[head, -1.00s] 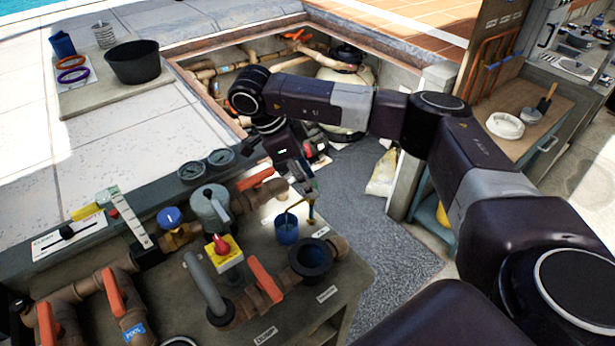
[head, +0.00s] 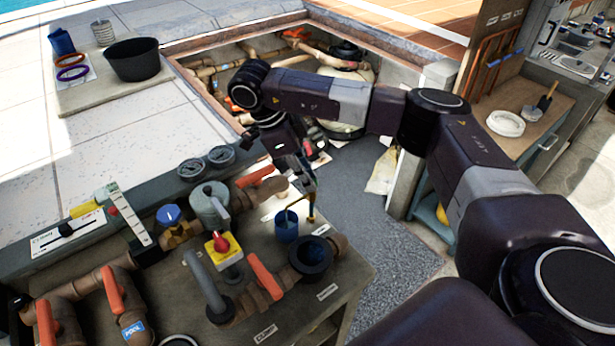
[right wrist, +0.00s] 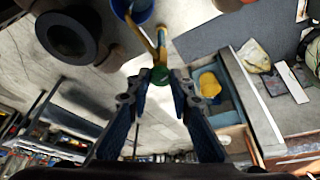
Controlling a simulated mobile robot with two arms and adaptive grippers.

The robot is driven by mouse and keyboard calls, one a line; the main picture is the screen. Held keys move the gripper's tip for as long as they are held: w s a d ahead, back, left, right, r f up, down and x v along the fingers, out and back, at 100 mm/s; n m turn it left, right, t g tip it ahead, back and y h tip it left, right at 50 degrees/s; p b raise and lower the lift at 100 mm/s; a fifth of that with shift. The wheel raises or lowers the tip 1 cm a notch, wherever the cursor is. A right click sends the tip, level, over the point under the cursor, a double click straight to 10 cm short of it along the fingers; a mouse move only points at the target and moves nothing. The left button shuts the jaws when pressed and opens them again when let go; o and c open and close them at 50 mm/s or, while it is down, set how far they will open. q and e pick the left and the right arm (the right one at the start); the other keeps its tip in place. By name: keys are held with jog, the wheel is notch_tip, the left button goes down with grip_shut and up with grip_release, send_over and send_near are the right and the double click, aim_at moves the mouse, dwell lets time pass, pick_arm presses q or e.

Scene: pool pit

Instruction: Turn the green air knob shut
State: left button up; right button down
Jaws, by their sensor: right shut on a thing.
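The green air knob (right wrist: 160,74) shows in the right wrist view, on top of a thin brass pipe (right wrist: 145,38) that bends down to a blue cup (right wrist: 134,8). My right gripper (right wrist: 168,78) has its two fingertips at the knob's sides and is shut on it. In the head view my right gripper (head: 308,186) reaches down over the bench's back right corner, and its fingers hide most of the knob. The brass pipe (head: 312,208) and the blue cup (head: 287,228) stand just below it. My left gripper is not in view.
Red-handled valves (head: 265,277), a yellow switch box with a red knob (head: 223,247), and a black-rimmed pipe opening (head: 311,258) crowd the bench left of and in front of the gripper. Two gauges (head: 206,163) sit behind. Grey floor matting (head: 375,225) lies clear to the right.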

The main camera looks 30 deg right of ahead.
jog(key=shift+w+d+m+g+y+b, duration=0.15)
jog(key=shift+m+g+y+b, duration=0.2)
jog(key=shift+m, duration=0.85)
jog(key=shift+m+g, duration=0.25)
jog(key=shift+m, duration=0.55)
jog(key=m, duration=0.2)
jog(key=m+y, duration=0.1)
jog(key=shift+w+d+m+g+y, duration=0.15)
jog(key=shift+m+g+y, duration=0.1)
jog(key=shift+m+g, duration=0.15)
jog(key=m+y, duration=0.1)
jog(key=m, duration=0.2)
jog(key=shift+d+m, duration=0.15)
jog(key=shift+m, duration=0.15)
jog(key=m+y, duration=0.1)
jog(key=m, duration=0.1)
jog(key=m+y+p, duration=0.1)
jog(key=m, duration=0.1)
jog(key=shift+d+r+m, duration=0.1)
jog(key=shift+d+m, duration=0.1)
jog(key=shift+m, duration=0.1)
jog(key=shift+d+m+t+y+p, duration=0.1)
jog(key=shift+m+t+y+p, duration=0.2)
jog(key=shift+m, duration=0.7)
jog(key=shift+d+m+t+y+p, duration=0.1)
jog(key=shift+m+y+p, duration=0.3)
jog(key=shift+m, duration=0.6)
jog(key=c, duration=1.7)
grip_release()
